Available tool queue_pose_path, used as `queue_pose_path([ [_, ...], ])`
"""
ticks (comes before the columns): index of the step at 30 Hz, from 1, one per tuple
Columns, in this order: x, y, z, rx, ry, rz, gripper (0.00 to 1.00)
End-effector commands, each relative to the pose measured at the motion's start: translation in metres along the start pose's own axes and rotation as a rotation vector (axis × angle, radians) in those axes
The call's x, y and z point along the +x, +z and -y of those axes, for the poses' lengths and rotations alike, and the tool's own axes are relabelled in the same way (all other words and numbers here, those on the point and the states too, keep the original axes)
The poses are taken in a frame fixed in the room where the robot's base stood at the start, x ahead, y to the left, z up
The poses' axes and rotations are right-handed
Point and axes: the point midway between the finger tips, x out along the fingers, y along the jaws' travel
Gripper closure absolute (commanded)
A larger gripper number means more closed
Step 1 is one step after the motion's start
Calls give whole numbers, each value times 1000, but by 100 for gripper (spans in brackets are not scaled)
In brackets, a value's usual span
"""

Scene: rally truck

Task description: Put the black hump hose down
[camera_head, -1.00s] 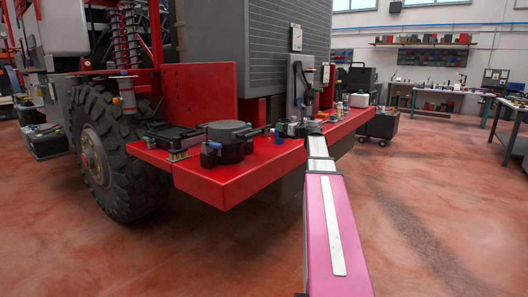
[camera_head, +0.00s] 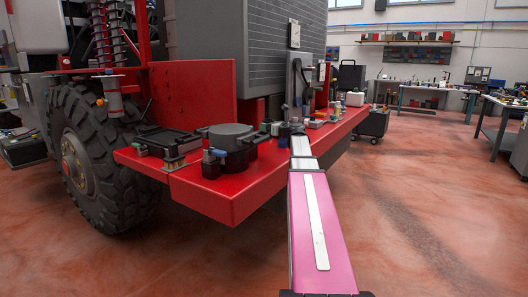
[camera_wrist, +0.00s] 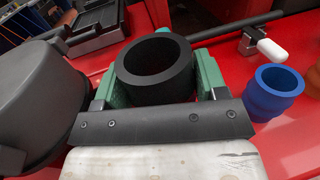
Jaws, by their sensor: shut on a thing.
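The black hump hose (camera_wrist: 155,66) is a short, thick-walled black tube with its open end facing the wrist camera. My gripper (camera_wrist: 162,80) is shut on it, with a green finger pad on either side. The hose is over the red truck ledge (camera_head: 236,198); I cannot tell whether it touches the surface. In the head view my arm reaches to the ledge, and the hose is too small to make out there.
A blue hose (camera_wrist: 278,92) stands on the ledge right of my gripper, near a white-ended black lever (camera_wrist: 270,48). A large dark round pot (camera_wrist: 38,100) is close on the left. A black tray (camera_head: 166,139) lies farther left. Some bare red surface shows between them.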

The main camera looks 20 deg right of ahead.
Motion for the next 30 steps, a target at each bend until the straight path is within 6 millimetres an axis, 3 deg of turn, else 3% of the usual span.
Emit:
queue_pose_path([
  [9,0,-48,2,2,0,0,64],
  [16,0,-62,2,0,0,0,64],
  [23,0,-89,3,1,0,0,64],
  [30,0,-91,3,0,0,1,64],
])
